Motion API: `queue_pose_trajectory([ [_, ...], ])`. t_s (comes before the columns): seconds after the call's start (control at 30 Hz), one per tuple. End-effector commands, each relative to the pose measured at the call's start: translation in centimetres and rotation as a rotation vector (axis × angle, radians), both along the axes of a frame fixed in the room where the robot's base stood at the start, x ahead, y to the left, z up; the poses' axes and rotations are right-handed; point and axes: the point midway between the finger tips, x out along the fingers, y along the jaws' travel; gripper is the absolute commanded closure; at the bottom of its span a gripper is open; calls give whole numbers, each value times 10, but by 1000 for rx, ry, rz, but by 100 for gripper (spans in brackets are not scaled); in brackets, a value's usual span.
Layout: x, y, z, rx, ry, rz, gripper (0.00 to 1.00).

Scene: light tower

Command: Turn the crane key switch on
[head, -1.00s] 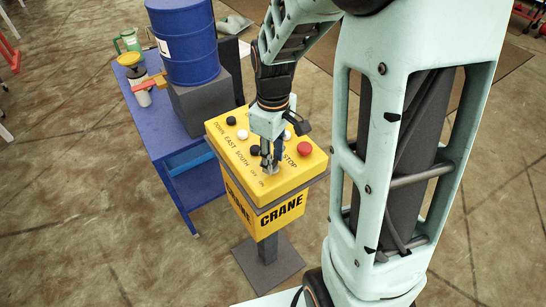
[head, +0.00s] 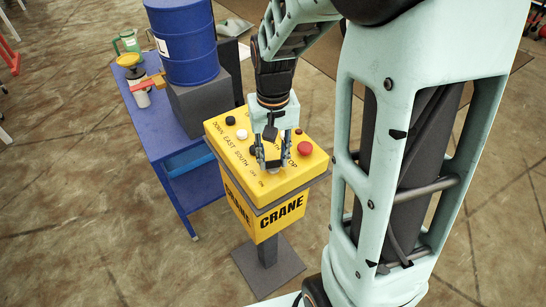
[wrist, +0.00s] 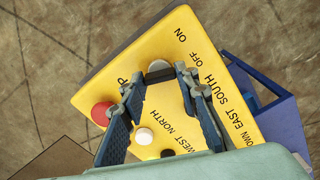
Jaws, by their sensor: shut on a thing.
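The yellow crane control box (head: 245,165) stands on a post, with "CRANE" on its side and lettered labels on top. The key switch (wrist: 159,71) is a dark knob with a pale base in the wrist view, near the "ON" and "OFF" lettering. My gripper (head: 271,165) points down at the box top, and its fingers (wrist: 160,74) are on either side of the key switch, shut on it. In the head view the fingers partly hide the switch. Which position the key points to is hard to tell.
A red stop button (head: 305,148) and a white button (wrist: 144,136) are close to my fingers. A blue table (head: 150,128) with a blue barrel (head: 187,45) stands left of the box. Bare floor lies in front.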

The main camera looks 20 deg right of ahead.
Motion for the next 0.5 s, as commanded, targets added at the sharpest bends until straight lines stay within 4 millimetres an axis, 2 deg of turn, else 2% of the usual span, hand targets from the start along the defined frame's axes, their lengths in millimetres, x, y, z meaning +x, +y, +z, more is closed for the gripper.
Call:
queue_pose_trajectory([
  [0.2,1,0,1,0,-2,-98,96],
  [0.5,1,0,1,0,-3,-149,96],
])
